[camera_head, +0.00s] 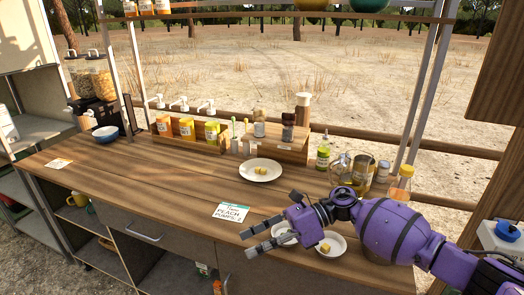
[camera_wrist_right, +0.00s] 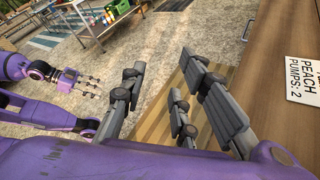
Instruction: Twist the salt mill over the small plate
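Mill-like items stand on the wooden rack at the back of the counter: one with a pale top (camera_head: 260,123), a dark one (camera_head: 288,128) and a tall brown one (camera_head: 303,102). I cannot tell which is the salt mill. A small plate (camera_head: 343,245) with a yellow piece lies at the front right, beside another small dish (camera_head: 282,230) partly hidden by my right gripper. My right gripper (camera_head: 262,238) is open and empty, pointing left above the counter's front edge; its spread fingers show in the right wrist view (camera_wrist_right: 180,100). My left gripper (camera_wrist_right: 92,85) appears open and empty there.
A larger plate (camera_head: 261,176) with yellow pieces lies mid-counter. A "Peach pumps: 2" card (camera_head: 230,212) lies left of my right gripper. Bottles and glass jars (camera_head: 340,168) stand at the back right. The counter's left half (camera_head: 140,170) is mostly clear.

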